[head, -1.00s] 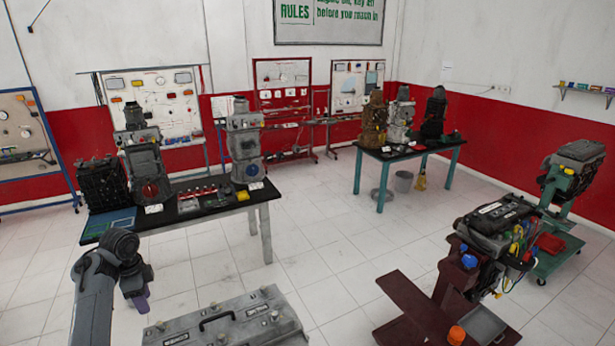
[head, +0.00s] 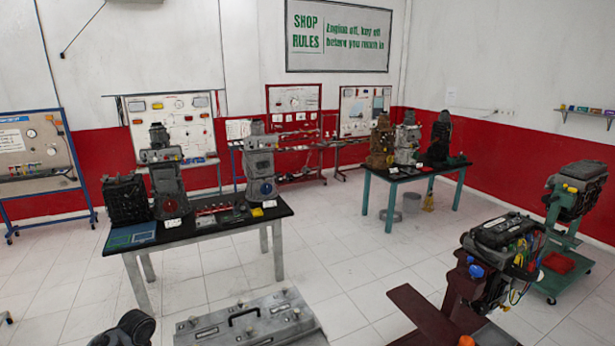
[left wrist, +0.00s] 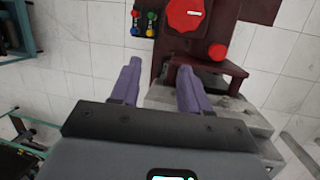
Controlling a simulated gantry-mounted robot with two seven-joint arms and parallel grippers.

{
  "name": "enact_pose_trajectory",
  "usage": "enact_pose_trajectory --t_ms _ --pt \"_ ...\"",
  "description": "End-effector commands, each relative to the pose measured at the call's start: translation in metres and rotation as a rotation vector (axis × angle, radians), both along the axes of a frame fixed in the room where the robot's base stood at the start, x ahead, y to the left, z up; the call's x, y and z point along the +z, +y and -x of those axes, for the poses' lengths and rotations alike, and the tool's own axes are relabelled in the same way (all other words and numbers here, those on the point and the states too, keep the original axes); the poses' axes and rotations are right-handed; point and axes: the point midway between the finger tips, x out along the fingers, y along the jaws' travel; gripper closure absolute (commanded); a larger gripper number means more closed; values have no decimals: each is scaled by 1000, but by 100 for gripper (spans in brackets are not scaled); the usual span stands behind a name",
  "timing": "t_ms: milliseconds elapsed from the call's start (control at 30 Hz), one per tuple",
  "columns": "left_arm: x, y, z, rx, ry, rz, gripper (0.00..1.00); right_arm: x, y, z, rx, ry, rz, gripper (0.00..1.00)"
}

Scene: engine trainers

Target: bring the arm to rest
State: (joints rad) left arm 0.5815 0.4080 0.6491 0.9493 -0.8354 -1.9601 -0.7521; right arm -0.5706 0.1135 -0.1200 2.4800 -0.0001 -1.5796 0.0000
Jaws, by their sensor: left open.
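My left gripper (left wrist: 157,85) shows in the left wrist view with its two purple fingers apart and nothing between them. Beyond the fingers, that view shows a dark red stand (left wrist: 170,50) with a red knob (left wrist: 186,14) and a smaller red button (left wrist: 217,52). A grey box top (left wrist: 257,120) lies below and to the right of the stand. In the head view only a dark joint of my left arm (head: 136,326) shows at the bottom edge, and the gripper itself is out of that picture. My right gripper shows in neither view.
A grey box with a handle (head: 250,325) stands at the bottom centre. An engine on a dark red stand (head: 430,318) is at right. A black-topped table (head: 200,228) with engines is at left, another (head: 415,175) behind. White floor (head: 335,240) lies open between them.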

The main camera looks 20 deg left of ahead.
Motion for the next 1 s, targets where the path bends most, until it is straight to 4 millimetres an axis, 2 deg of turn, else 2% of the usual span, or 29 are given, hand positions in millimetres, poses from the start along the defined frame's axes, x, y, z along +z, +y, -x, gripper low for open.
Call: enact_pose_trajectory --t_ms 33,100,267,367,467,533,600,667,700,800,900,1000 --pt "-22 -6 20 -18 53 -18 54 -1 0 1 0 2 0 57" --pt "-48 -15 48 -44 119 -51 54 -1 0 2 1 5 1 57" --pt "-99 -49 114 -105 223 -153 54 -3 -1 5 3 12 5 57" --pt "-122 -82 150 -126 235 -213 54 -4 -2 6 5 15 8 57" --pt "-136 -125 183 -132 201 -254 54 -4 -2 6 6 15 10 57" --pt "-140 -164 204 -120 147 -266 54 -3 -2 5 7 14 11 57" --pt "-136 -209 222 -89 72 -258 54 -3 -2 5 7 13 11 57" --pt "-126 -246 232 -43 -7 -234 54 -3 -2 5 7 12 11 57" --pt "-116 -270 236 -1 -61 -212 54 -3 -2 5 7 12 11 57" --pt "-80 -322 233 128 -209 -140 54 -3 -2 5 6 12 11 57" --pt "-37 -356 213 271 -359 -62 54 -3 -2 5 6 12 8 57" --pt "0 -371 193 397 -476 0 54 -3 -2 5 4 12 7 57"
